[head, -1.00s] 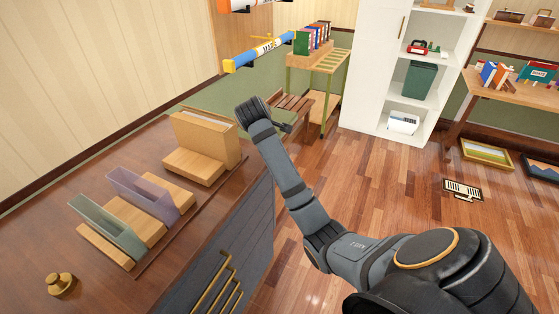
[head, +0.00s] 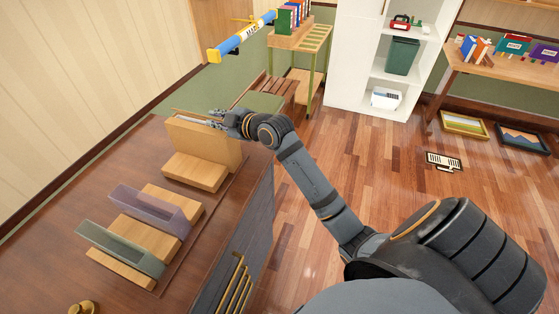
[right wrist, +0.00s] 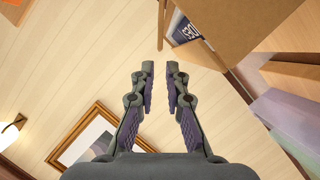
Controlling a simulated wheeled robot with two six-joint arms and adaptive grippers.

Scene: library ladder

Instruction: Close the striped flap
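No stripes show in either view, so I cannot tell for certain which part is the striped flap. A tan upright wooden box (head: 205,142) stands at the far end of the dark counter. It also shows in the right wrist view (right wrist: 215,30), with a dark lettered panel in its opening. A thin wooden edge (right wrist: 161,22), perhaps a flap seen edge-on, lies just beyond my right fingertips. My right gripper (head: 212,118) is at the top of the box. Its fingers (right wrist: 160,68) are partly apart, with nothing seen between them. My left gripper is out of view.
Purple (head: 150,208) and grey-green (head: 120,246) translucent trays stand on the counter (head: 60,235), with wooden blocks beside them. A brass knob (head: 82,308) is at the near edge. A shelf stand (head: 312,75) and a white cabinet (head: 350,60) stand behind.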

